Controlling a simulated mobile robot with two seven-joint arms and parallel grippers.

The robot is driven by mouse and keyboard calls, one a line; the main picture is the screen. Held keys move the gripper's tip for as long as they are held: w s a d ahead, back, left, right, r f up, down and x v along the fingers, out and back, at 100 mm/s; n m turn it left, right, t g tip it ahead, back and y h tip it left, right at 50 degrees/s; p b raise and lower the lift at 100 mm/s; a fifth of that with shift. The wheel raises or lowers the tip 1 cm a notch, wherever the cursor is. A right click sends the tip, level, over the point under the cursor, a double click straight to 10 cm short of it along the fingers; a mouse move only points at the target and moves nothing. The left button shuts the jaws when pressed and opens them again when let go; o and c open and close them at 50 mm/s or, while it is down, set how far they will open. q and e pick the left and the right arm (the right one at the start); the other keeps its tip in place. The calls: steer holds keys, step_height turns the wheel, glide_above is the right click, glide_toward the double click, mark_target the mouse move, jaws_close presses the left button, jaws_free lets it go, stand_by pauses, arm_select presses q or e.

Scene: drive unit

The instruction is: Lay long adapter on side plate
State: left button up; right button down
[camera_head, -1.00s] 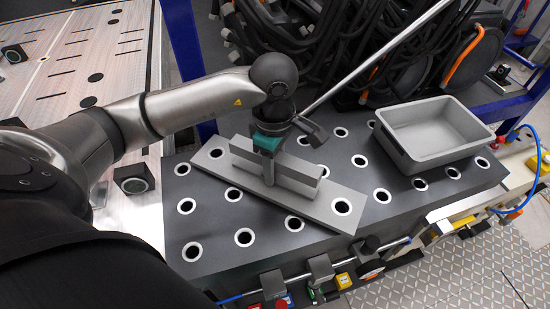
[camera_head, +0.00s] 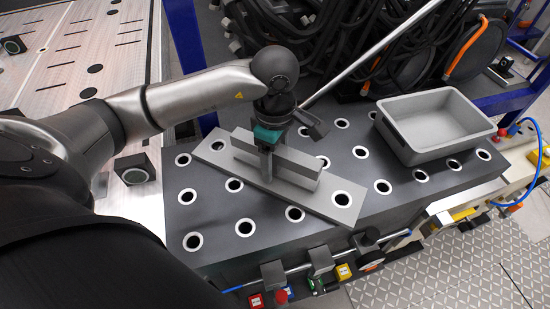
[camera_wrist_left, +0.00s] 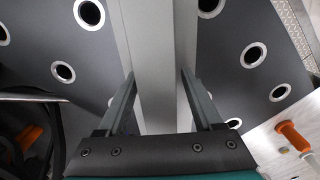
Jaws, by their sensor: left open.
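The side plate (camera_head: 345,205) is a flat grey slab lying diagonally on the dark perforated table, with a hole near each end. The long adapter (camera_head: 302,172) is a grey bar lying lengthwise along the middle of the plate. My left gripper (camera_head: 268,178) points down at the adapter's middle, its teal-banded body above it. In the left wrist view the open fingers (camera_wrist_left: 157,75) stand on either side of a long grey bar, the adapter (camera_wrist_left: 152,40). Finger contact with the bar is unclear. The near finger hides part of the adapter in the head view. My right gripper is not seen.
The dark table (camera_head: 215,215) has several metal-ringed holes. A grey open bin (camera_head: 440,150), seemingly empty, stands on its right part. Black cables (camera_head: 330,45) and a blue frame (camera_head: 183,40) are behind. Valves and a pipe run along the front edge.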

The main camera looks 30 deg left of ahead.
arm_select(q)
step_height(320, 180, up, 12)
steer(key=shift+r, duration=0.1)
stand_by(0.4)
steer(key=shift+r+p, duration=0.1)
steer(key=shift+p, duration=0.25)
